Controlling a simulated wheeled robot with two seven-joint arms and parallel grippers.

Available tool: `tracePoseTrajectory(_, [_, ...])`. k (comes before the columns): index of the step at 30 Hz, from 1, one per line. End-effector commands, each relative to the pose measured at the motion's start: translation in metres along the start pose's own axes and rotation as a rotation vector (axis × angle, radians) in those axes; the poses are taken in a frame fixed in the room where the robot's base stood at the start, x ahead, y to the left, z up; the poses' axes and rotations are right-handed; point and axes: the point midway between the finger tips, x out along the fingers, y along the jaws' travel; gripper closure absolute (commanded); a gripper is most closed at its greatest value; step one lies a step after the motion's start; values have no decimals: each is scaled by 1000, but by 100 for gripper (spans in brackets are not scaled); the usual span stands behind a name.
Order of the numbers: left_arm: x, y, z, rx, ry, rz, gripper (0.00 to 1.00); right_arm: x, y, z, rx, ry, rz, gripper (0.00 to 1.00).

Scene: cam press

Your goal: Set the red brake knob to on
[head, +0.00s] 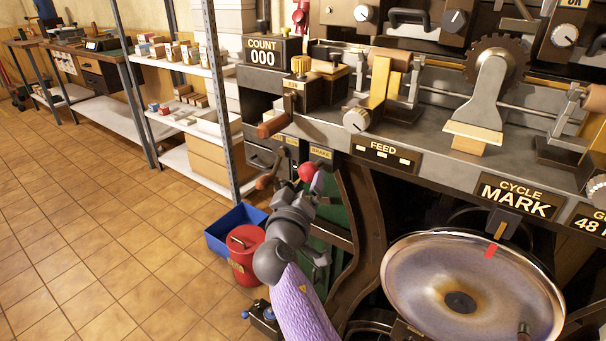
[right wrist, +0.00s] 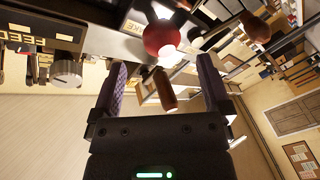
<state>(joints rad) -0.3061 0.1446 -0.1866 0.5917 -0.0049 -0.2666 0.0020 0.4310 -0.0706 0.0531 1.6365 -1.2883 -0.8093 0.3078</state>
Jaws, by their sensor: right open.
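The red brake knob (head: 307,172) is a round ball below the BRAKE label (head: 320,153) on the press front. In the right wrist view the red knob (right wrist: 162,38) shows beyond the fingertips, roughly midway between them. My right gripper (head: 308,187) is at the knob in the head view and partly covers the area beneath it. In the right wrist view my right gripper (right wrist: 163,82) has its fingers wide apart with nothing gripped. I cannot tell which setting the knob is at. My left gripper is in neither view.
A wooden-tipped lever (head: 265,181) is just left of the knob; another wooden handle (head: 272,126) sticks out above. A red can (head: 246,254) and blue bin (head: 228,226) stand on the floor below. The round metal disc (head: 430,275) is at right. Floor at left is clear.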

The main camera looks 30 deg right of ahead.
Motion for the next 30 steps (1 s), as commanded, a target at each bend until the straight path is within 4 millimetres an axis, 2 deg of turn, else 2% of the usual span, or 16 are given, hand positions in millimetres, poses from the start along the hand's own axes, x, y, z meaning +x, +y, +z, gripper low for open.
tracePoseTrajectory(3, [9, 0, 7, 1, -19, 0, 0, 29, -2, 2, -3, 0, 1, 2])
tracePoseTrajectory(9, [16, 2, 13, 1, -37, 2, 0, 57, -2, 2, -3, 0, -3, 2])
tracePoseTrajectory(19, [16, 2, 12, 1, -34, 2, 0, 62, -1, 1, -2, 0, -5, 2])
tracePoseTrajectory(30, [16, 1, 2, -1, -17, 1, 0, 62, -2, 1, -2, 0, -5, 80])
